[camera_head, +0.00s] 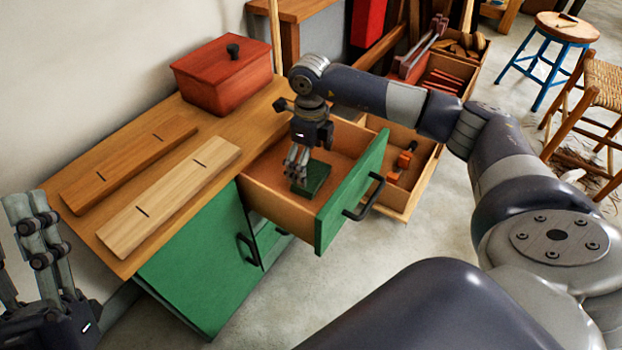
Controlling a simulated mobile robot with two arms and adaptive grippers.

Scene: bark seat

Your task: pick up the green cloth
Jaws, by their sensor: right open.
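The green cloth (317,177) is a small dark green folded piece lying on the floor of the open drawer (266,195). My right gripper (299,178) points down into the drawer, its fingers at the cloth's left side and partly in front of it. The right gripper is open; whether its fingers touch the cloth cannot be told. My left gripper (32,215) is at the lower left with its fingers upward, away from the drawer and partly cut off by the frame edge.
The drawer belongs to a green cabinet with a wooden top (190,110). On the top are a red lidded box (222,78) and two wooden boards (130,165) (172,192). Another open drawer (412,180) with orange tools stands behind. A blue stool (548,55) is at the far right.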

